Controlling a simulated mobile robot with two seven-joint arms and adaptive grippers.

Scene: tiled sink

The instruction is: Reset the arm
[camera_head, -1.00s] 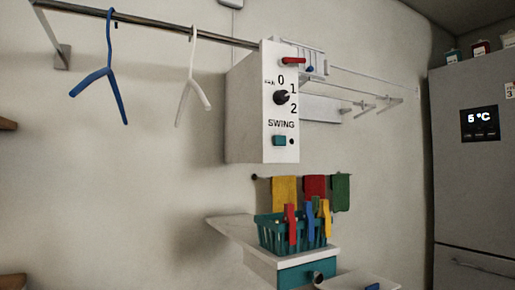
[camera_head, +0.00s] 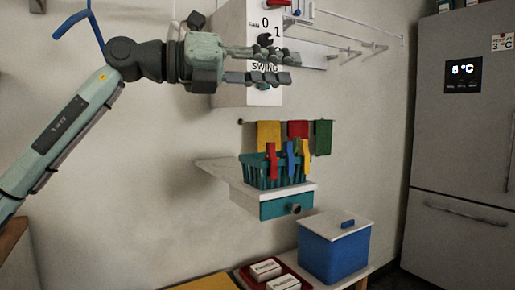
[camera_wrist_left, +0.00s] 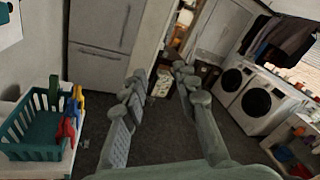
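My left arm comes in from the left in the head view, and its gripper (camera_head: 290,67) points right, in front of the white SWING control box (camera_head: 233,88). Its two fingers are apart with nothing between them. The fingers also show in the left wrist view (camera_wrist_left: 155,95), open and empty, with the floor beyond. The gripper hides part of the box's dial and lettering. My right gripper is in neither view.
A teal basket (camera_head: 258,176) with coloured clothespins stands on a wall shelf (camera_head: 222,176) below the gripper. A blue box (camera_head: 335,255) with a white lid stands lower right, beside a red tray (camera_head: 243,273). The fridge (camera_head: 462,140) is at right. Washing machines (camera_wrist_left: 257,103) show in the wrist view.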

